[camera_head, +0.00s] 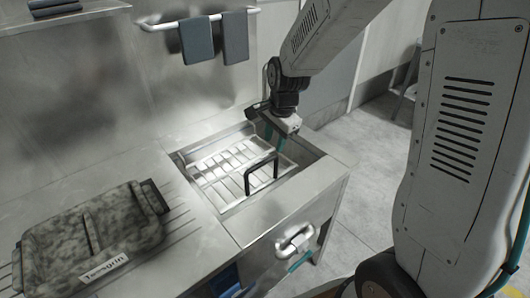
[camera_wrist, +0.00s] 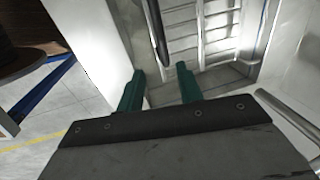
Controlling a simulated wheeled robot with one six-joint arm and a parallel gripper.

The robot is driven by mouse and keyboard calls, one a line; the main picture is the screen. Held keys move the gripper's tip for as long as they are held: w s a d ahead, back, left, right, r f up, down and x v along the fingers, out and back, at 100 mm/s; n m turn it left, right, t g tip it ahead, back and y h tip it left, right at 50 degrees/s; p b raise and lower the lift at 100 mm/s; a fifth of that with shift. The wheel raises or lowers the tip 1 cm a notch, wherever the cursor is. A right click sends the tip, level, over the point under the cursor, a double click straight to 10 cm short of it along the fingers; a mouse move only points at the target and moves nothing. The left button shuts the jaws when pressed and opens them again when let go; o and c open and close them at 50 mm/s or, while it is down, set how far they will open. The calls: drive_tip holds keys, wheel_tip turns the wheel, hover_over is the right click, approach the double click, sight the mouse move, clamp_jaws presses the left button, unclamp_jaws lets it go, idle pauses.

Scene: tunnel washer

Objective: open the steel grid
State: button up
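The steel grid (camera_head: 222,166) lies in a recessed steel basin in the counter, in the middle of the head view. A black bar handle (camera_head: 262,162) stands up at its right side. My gripper (camera_head: 275,141) hangs over the basin's back right part, behind the handle and apart from it. In the wrist view my gripper (camera_wrist: 159,75) shows two teal fingers spread apart with nothing between them. The grid (camera_wrist: 197,38) is beyond the fingers there, and the black handle (camera_wrist: 156,32) runs up from just past the gap. The handle's full shape is cut off by the top edge.
Cloths (camera_head: 235,38) hang from a wall rail behind. Open floor (camera_head: 372,150) lies right of the counter.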

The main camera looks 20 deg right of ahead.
sight(263, 162)
drive_tip(key=shift+w+a+f, duration=0.25)
drive_tip(key=shift+a+f, duration=0.25)
drive_tip(key=shift+f, duration=0.8)
drive_tip(key=shift+w+a+f, duration=0.25)
drive_tip(key=shift+a+f, duration=0.2)
drive_tip(key=shift+f, duration=0.8)
drive_tip(key=shift+w+a+f, duration=0.25)
drive_tip(key=shift+a+f, duration=0.25)
drive_tip(key=shift+f, duration=0.8)
drive_tip(key=shift+c, duration=0.4)
